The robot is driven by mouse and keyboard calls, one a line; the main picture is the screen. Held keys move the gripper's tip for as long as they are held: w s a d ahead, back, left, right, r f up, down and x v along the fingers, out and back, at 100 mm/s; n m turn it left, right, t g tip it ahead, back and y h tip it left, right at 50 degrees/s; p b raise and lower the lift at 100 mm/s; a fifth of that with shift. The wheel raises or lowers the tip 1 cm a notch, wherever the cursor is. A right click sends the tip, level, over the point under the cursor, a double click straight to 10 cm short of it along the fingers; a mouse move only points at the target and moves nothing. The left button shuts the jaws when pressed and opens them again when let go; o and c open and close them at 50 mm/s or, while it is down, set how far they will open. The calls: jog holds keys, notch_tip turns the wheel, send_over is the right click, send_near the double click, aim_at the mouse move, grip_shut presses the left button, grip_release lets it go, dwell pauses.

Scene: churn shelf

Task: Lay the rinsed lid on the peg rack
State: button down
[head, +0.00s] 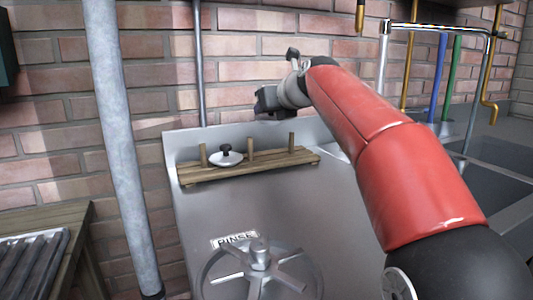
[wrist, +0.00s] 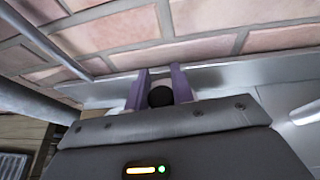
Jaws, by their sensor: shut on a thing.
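My gripper (head: 268,104) is in front of the brick wall, above the peg rack, in the head view. In the wrist view its two purple fingers (wrist: 160,90) are shut on the round black knob of the rinsed lid (wrist: 160,96). Pale patches beside the fingers look like the lid's plate; most of it is hidden, and I cannot make it out in the head view. The wooden peg rack (head: 200,176) has three upright pegs. Another white lid with a black knob (head: 225,158) lies on it between the left and middle pegs. The space between the middle and right pegs is empty.
The rack sits at the back of a steel counter with a RINSE label (head: 235,239) and a spoked wheel (head: 259,262). A grey pipe (head: 118,150) stands at left. Coloured pipes (head: 437,78) and sinks are at right. A slatted tray (head: 30,262) lies at lower left.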

notch_tip(320, 180, down, 8)
jog(key=b, duration=0.3)
jog(key=shift+f, duration=0.2)
jog(key=shift+r, duration=0.1)
jog(key=c, duration=1.2)
grip_release()
